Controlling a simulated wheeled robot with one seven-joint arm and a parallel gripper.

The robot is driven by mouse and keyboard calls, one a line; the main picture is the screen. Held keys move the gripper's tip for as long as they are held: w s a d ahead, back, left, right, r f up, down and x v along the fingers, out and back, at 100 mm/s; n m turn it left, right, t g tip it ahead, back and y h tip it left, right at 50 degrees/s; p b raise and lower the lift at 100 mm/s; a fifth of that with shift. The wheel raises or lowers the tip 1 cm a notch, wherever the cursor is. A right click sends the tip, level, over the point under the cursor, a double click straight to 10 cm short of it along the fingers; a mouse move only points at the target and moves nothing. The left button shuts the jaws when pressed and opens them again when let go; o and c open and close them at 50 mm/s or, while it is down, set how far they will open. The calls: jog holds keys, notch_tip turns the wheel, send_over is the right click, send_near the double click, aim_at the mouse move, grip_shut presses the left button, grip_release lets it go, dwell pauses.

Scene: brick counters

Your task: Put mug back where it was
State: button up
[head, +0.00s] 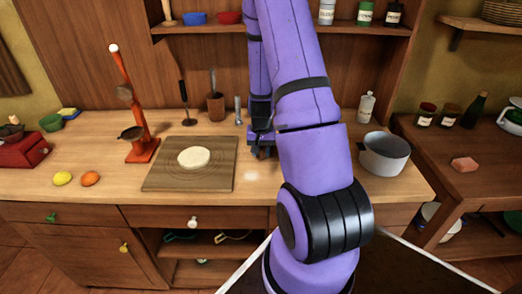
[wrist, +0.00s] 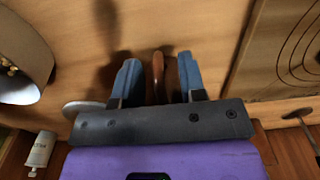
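I cannot make out a mug for certain in either view. My gripper (head: 262,150) is low over the counter, right of the cutting board, partly hidden by my arm. In the wrist view my gripper (wrist: 159,72) has its two blue-grey fingers apart. A slim reddish-brown rounded thing (wrist: 157,72) shows between them with a gap on both sides. The rest of it is hidden behind the gripper body, so I cannot tell what it belongs to. A pale rounded edge (wrist: 82,106) shows left of the fingers, mostly covered.
The cutting board (head: 156,178) with round dough (head: 194,158) lies left of my gripper. A grey pot (head: 386,153) stands right, with a white bottle (head: 366,108) behind. Bare counter lies in front of my gripper.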

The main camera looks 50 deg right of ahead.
notch_tip(320, 180, up, 12)
jog(key=a+r+n+t, duration=0.1)
jog(key=a+r+n, duration=0.1)
jog(key=a+r, duration=0.65)
jog(key=s+a+r+n+t, duration=0.4)
jog(key=s+a+r+n, duration=0.4)
jog(key=s+a+r, duration=0.7)
jog(key=a+r, duration=0.2)
jog(key=a, duration=0.1)
jog(key=shift+s+a+r, duration=0.15)
jog(key=shift+a, duration=0.1)
